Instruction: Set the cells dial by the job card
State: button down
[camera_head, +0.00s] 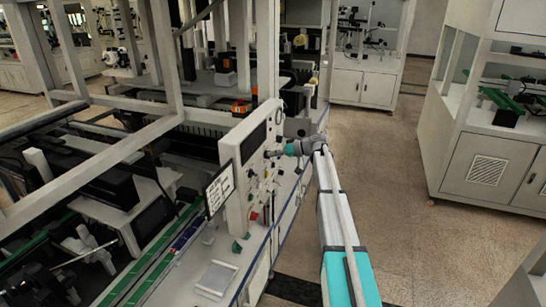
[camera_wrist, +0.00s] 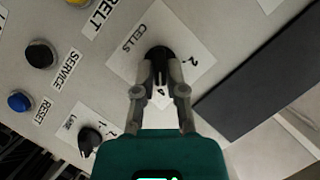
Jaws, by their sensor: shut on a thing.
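In the wrist view the black cells dial (camera_wrist: 158,50) sits on a white label plate (camera_wrist: 190,38) marked CELLS, with a 2 and what looks like a 4 visible. My gripper (camera_wrist: 161,72) is shut on the dial, one finger on each side. The fingers hide part of the knob and its scale, so I cannot tell its setting. In the head view my gripper (camera_head: 274,154) reaches the face of the upright control panel (camera_head: 232,205) from the right. A framed card (camera_head: 219,188) with dark text, likely the job card, stands left of the panel; its text is too small to read.
Near the cells dial are a black service button (camera_wrist: 40,54), a blue reset button (camera_wrist: 19,101) and a second black dial (camera_wrist: 89,139) marked LANE. A dark flat block (camera_wrist: 262,75) lies to the right. Open floor (camera_head: 400,220) lies right of my arm.

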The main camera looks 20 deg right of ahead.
dwell(0.3)
jog(key=c, duration=0.7)
grip_release()
